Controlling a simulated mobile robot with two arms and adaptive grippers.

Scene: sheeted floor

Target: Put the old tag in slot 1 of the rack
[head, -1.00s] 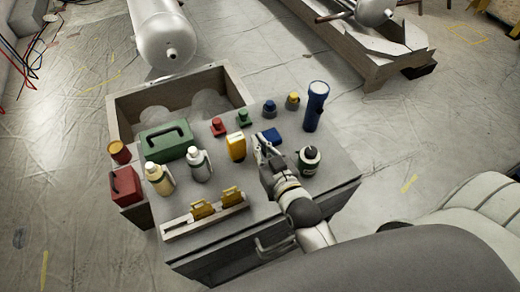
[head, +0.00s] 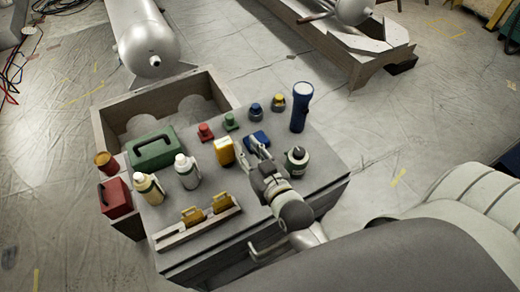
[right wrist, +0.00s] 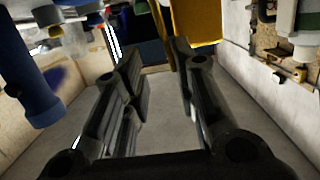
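A grey rack (head: 173,239) lies along the near edge of the cabinet top, with two yellow tags (head: 221,203) standing in it. A separate yellow piece with a pale label (head: 223,152) stands behind the rack; I cannot tell which piece is the old tag. My right gripper (head: 258,150) is over the top, right of the labelled yellow piece and in front of a blue block (head: 256,139). In the right wrist view its fingers (right wrist: 158,70) are apart and nothing is held between them. The yellow piece (right wrist: 196,22) shows beyond one finger. My left gripper is out of view.
Two bottles (head: 187,171) and a green case (head: 152,150) stand left of the yellow piece. A dark green bottle (head: 297,161) is right of my gripper. A blue flashlight (head: 300,108) and several small knobs (head: 255,111) stand at the back. The top's right front is fairly clear.

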